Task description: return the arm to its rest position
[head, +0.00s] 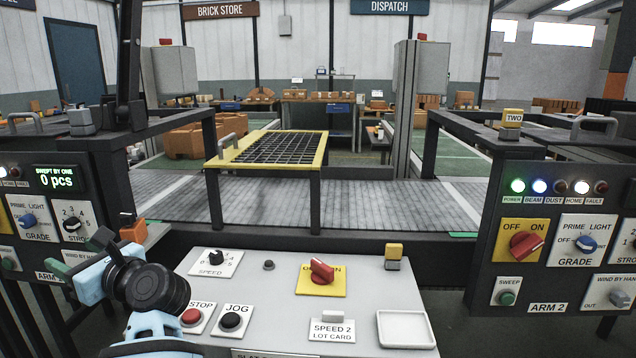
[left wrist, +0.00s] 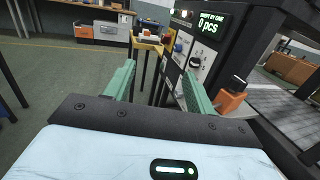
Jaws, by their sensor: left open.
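My left arm comes in at the lower left of the head view, pale blue with a black round joint. My left gripper (head: 70,262) points left there, in front of the left control panel (head: 50,225); the fingers are partly hard to make out. In the left wrist view the two green fingers of the left gripper (left wrist: 158,88) stand wide apart with nothing between them. The panel (left wrist: 197,62) with the "0 pcs" display shows beyond and right of the fingers. My right gripper is not in view.
A grey console (head: 255,310) with knobs, buttons and a white tray (head: 405,329) lies right of my arm. An orange block with a dark top (head: 133,229) is close to my gripper. The ARM 2 panel (head: 548,307) stands at right. A yellow-edged grid (head: 283,147) is beyond.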

